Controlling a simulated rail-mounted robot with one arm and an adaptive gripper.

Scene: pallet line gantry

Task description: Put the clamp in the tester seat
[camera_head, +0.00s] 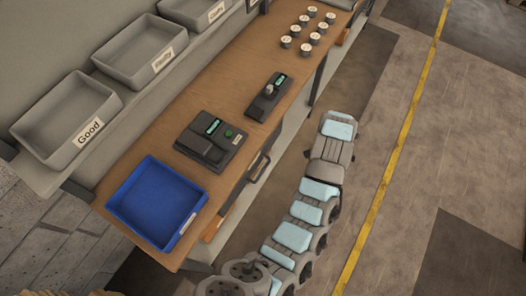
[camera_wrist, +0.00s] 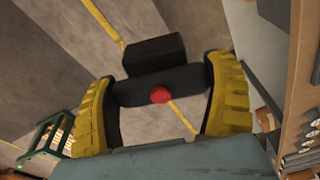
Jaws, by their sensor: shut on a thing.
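My gripper (camera_wrist: 165,122), with yellow ribbed fingers, is shut on a black blocky part with a red round button in the wrist view; this looks like the clamp (camera_wrist: 155,58). The clamp is held clear of the floor behind it. The gripper's fingers and the clamp cannot be made out in the head view. On the wooden bench in the head view stands a wide dark device (camera_head: 210,142) with a green display and green button. A smaller dark device (camera_head: 268,97) with a knob-like top stands behind it. I cannot tell which has the tester seat.
A blue tray (camera_head: 118,199) sits at the bench's near end. Grey bins labelled Good (camera_head: 62,151) and Faulty (camera_head: 135,79), and a third bin (camera_head: 200,30), line the shelf. Several small round pieces (camera_head: 308,29) stand at the far end. The wooden benchtop (camera_head: 235,75) has free room between things.

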